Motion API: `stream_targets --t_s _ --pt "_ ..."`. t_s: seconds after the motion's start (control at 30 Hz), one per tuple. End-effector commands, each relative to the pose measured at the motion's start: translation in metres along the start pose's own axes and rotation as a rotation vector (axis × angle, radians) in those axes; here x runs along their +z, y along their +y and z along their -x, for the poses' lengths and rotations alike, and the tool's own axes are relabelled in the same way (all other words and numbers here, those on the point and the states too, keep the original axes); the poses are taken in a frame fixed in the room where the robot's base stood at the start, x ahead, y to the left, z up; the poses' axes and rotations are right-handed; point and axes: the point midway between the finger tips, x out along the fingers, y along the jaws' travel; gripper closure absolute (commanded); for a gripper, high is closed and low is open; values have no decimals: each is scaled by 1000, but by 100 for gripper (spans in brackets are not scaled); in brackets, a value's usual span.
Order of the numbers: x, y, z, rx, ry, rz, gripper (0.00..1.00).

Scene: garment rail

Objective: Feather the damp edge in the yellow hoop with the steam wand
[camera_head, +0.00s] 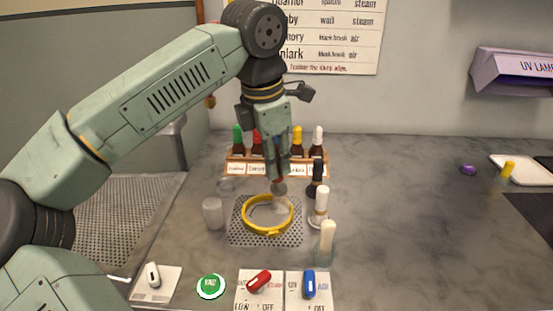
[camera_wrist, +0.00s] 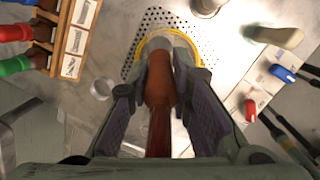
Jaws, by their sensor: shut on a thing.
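The yellow hoop (camera_head: 268,232) lies on a perforated metal plate (camera_head: 236,238) on the grey counter; part of the hoop also shows in the wrist view (camera_wrist: 191,45). My gripper (camera_head: 279,172) is above the hoop, pointing down. In the wrist view my gripper (camera_wrist: 162,85) is shut on a brown-handled tool, which I take for the steam wand (camera_wrist: 158,88). Its grey tip (camera_head: 280,188) is over the hoop's upper part, with a pale haze below it. Whether the tip touches the cloth is unclear. The damp edge cannot be made out.
A rack (camera_head: 235,168) of colour-topped bottles stands behind the hoop. A green button (camera_head: 210,286) and red and blue switches (camera_head: 309,284) are in front. The right counter is mostly clear.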

Motion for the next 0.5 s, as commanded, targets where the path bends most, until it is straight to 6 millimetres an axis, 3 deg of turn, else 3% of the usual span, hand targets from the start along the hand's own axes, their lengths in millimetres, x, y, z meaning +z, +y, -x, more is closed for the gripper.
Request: stream_targets --t_s 0.5 --pt "-10 18 0 1 0 0 100"
